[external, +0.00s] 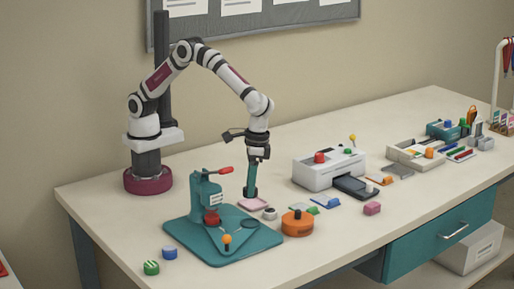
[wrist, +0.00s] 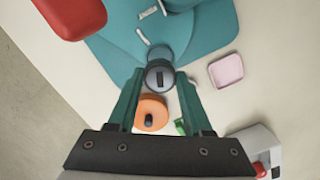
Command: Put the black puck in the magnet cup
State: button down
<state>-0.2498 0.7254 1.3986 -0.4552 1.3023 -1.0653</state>
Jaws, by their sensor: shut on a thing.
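My gripper (external: 250,185) is above the bench just behind the teal press, near the pink tray. In the wrist view its two teal fingers (wrist: 159,82) are closed on a small dark round thing (wrist: 160,73), which I take for the black puck. It has a paler rim and a dark slot-like mark. In the external view only a dark bit shows at the fingertips. A small round whitish piece with a dark top (external: 270,213) stands on the bench beside the pink tray; it may be the magnet cup, but I cannot tell for sure.
The teal press (external: 208,195) with its red handle stands at the front. Green (external: 151,268) and blue (external: 169,253) pucks lie at front left.

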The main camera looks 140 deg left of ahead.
aim_at(256, 188)
notch_tip(256, 188, down, 9)
jog(key=shift+r, duration=0.1)
jog(key=shift+c, duration=1.6)
grip_release()
jog(key=r, duration=0.8)
jog(key=a+r, duration=0.1)
jog(key=r, duration=0.3)
jog(key=shift+w+a, duration=0.1)
jog(key=shift+w, duration=0.25)
jog(key=s+d+r+m+y, duration=0.1)
jog(key=s+d+r+m, duration=0.35)
jog(key=s+r, duration=0.35)
jog(key=s+d+f+m+y, duration=0.1)
jog(key=s+m, duration=1.1)
jog(key=s, duration=1.2)
jog(key=shift+s+d+f+t+y, duration=0.25)
jog(key=shift+d+y, duration=0.25)
jog(key=shift+d, duration=0.4)
